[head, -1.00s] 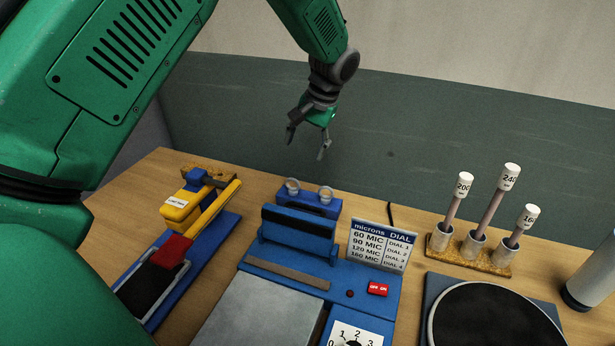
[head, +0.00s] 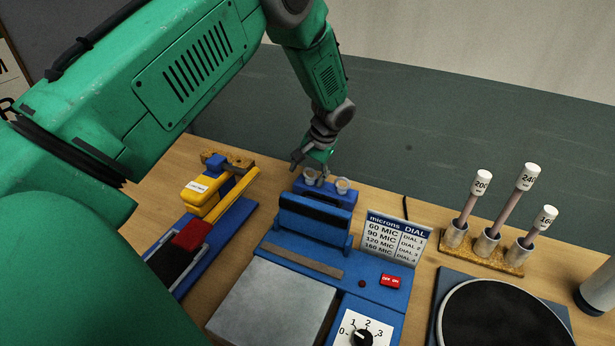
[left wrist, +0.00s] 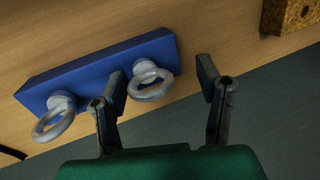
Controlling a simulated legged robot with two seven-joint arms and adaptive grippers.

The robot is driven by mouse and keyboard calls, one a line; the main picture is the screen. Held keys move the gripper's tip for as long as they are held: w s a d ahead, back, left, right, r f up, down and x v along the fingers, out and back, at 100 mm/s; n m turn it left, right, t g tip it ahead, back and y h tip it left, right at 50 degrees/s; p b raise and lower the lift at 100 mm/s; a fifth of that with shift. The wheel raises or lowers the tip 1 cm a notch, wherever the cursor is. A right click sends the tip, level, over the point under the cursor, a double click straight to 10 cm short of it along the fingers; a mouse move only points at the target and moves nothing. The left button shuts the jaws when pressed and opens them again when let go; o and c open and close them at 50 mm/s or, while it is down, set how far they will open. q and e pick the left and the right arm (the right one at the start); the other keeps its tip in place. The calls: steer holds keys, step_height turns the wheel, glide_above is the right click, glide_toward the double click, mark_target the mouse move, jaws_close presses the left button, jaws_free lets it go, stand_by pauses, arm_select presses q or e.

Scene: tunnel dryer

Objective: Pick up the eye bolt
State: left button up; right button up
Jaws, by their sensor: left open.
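Two grey eye bolts stand in a blue block (head: 325,198) on the table, one on the left (head: 310,177) and one on the right (head: 342,185) in the head view. In the left wrist view one eye bolt (left wrist: 150,88) lies between the two fingers of my left gripper (left wrist: 160,72), nearer the left finger. The other eye bolt (left wrist: 57,116) is outside the fingers to the left. My left gripper (head: 311,160) is open and empty, just behind and above the block in the head view. I cannot tell whether it touches a bolt. My right gripper is not in view.
A blue machine with a dial (head: 362,336) and a "microns DIAL" sign (head: 397,240) stands in front of the block. A yellow and red tool (head: 207,192) is to the left. A cork rack (head: 483,253) with several white-capped rods and a black round plate (head: 500,315) are right.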

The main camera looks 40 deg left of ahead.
arm_select(q)
steer(key=shift+d, duration=0.7)
steer(key=shift+d+r, duration=0.15)
steer(key=c, duration=1.1)
steer(key=shift+c, duration=1.3)
steer(key=shift+a+f, duration=0.2)
steer(key=shift+a, duration=0.35)
jaws_close()
step_height(320, 180, up, 9)
steer(key=shift+d+r+b, duration=0.15)
steer(key=shift+b, duration=0.15)
steer(key=shift+w+r, duration=0.1)
steer(key=shift+r, duration=0.3)
steer(key=shift+o, duration=1.8)
jaws_free()
steer(key=shift+c, duration=0.7)
